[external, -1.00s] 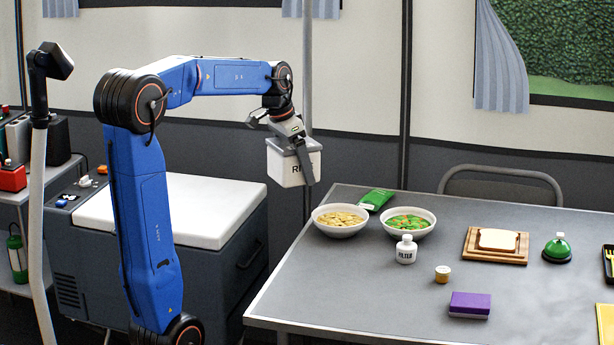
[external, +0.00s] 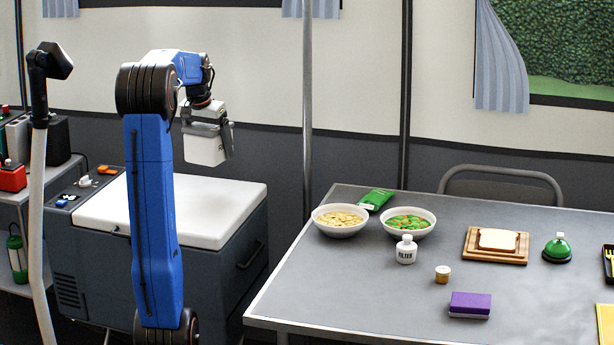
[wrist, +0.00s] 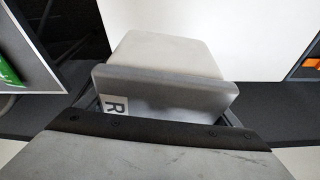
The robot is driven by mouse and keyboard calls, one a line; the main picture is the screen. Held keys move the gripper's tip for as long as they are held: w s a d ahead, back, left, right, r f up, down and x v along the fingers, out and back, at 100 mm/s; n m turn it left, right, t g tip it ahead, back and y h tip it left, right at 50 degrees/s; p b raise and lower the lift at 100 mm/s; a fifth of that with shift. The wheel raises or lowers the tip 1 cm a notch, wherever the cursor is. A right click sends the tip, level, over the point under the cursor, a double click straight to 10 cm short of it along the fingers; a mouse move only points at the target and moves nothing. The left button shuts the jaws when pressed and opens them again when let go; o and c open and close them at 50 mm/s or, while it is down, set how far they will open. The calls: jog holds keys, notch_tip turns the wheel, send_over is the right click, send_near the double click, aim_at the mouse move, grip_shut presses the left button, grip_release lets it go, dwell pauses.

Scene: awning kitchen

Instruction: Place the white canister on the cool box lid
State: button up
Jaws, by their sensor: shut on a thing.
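My gripper is shut on the canister. My arm hides the left part of the lid in the external view.
To the right, the grey table (external: 350,285) carries two bowls, a white bottle, a bread board and a purple block. A metal pole (external: 307,100) stands behind the gap. The visible lid is bare.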

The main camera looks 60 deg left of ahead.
jog(key=n, duration=0.2)
send_over(186, 188)
jog(key=d, duration=0.1)
jog(key=shift+s+f, duration=0.15)
jog(key=shift+f, duration=1.55)
jog(key=shift+s+f, duration=0.2)
jog(key=shift+f, duration=1.55)
jog(key=shift+s+f, duration=0.15)
jog(key=shift+f, duration=1.55)
jog(key=shift+f, duration=0.15)
jog(key=o, duration=1.4)
jog(key=v, duration=1.2)
jog(key=shift+w+d, duration=0.15)
jog(key=shift+w, duration=0.05)
